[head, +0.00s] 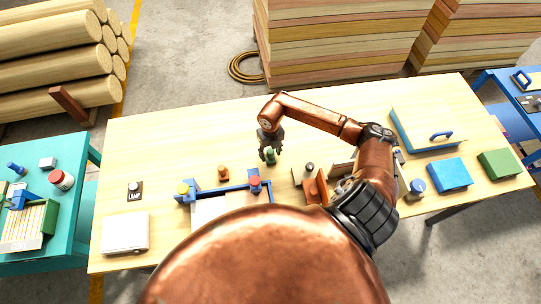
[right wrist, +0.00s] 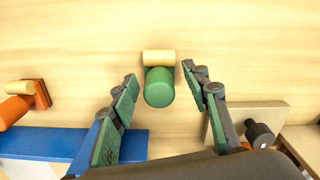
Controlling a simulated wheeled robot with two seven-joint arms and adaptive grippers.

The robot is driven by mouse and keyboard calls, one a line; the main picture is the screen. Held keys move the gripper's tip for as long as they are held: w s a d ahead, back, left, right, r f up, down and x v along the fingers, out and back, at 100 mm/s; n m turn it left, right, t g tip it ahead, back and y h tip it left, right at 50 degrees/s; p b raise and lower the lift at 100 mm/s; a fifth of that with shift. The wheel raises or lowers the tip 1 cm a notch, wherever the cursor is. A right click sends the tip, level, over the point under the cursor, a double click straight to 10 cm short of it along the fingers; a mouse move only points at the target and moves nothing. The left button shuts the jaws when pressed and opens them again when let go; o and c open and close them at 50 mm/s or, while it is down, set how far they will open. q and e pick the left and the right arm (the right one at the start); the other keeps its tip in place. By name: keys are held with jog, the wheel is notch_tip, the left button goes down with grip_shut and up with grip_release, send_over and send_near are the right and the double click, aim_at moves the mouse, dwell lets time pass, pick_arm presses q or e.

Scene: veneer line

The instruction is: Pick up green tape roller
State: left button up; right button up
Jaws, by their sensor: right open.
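The green tape roller (right wrist: 159,88) lies on the wooden table, its green body nearest my gripper and a pale tan cylinder at its far side in the right wrist view. In the head view it is a small green shape (head: 270,156) just under my right gripper (head: 270,150). My right gripper (right wrist: 160,100) is open, with one finger on each side of the roller and visible gaps between fingers and roller. Whether the fingertips are at the roller's height is hard to tell. My left gripper is in neither view.
A blue frame (head: 228,187) with yellow and red knobs stands close in front of the roller. An orange-handled tool (right wrist: 22,105) lies to the left. A wooden block (right wrist: 250,115) and a dark-knobbed item (right wrist: 259,134) are to the right. The table (head: 180,140) behind the roller is clear.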

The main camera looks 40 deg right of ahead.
jog(key=shift+f, duration=0.6)
jog(key=shift+c, duration=0.5)
jog(key=shift+s, duration=0.1)
grip_shut()
